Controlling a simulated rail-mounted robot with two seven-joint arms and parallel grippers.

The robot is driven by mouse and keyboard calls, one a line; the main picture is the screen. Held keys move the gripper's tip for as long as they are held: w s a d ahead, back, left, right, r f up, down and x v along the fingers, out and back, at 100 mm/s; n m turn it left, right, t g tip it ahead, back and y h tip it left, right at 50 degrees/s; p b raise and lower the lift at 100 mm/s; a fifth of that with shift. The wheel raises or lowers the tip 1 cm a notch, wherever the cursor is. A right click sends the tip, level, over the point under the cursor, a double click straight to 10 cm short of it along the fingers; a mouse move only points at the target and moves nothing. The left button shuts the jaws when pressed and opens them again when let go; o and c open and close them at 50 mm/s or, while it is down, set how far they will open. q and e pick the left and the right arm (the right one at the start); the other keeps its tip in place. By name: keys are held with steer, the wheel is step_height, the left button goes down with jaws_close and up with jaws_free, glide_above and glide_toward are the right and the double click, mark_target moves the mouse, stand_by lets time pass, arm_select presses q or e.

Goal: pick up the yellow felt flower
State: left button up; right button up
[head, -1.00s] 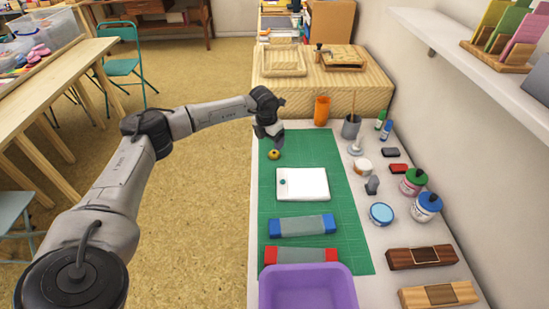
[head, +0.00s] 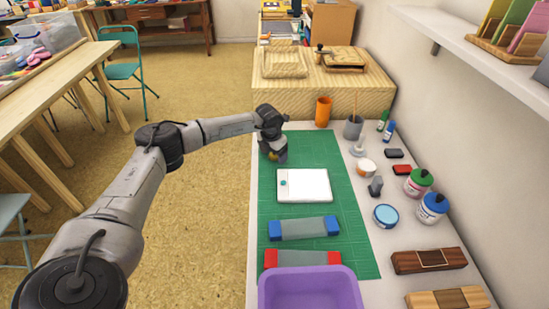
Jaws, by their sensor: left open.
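The yellow felt flower (head: 271,155) lies near the far left corner of the green cutting mat (head: 315,150). Only a small yellow bit of it shows, as my left gripper (head: 277,158) covers most of it. My left gripper points down right at the flower, with its jaws open. I cannot tell whether the fingers are around the flower or touch it. My right gripper is out of view.
A white pad (head: 304,185) with a small teal dot lies on the mat, nearer than the flower. A blue-ended grey block (head: 304,228) and a purple bin (head: 310,289) are nearer still. An orange cup (head: 323,111) stands behind the mat.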

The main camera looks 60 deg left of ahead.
arm_select(q)
steer(key=c, duration=1)
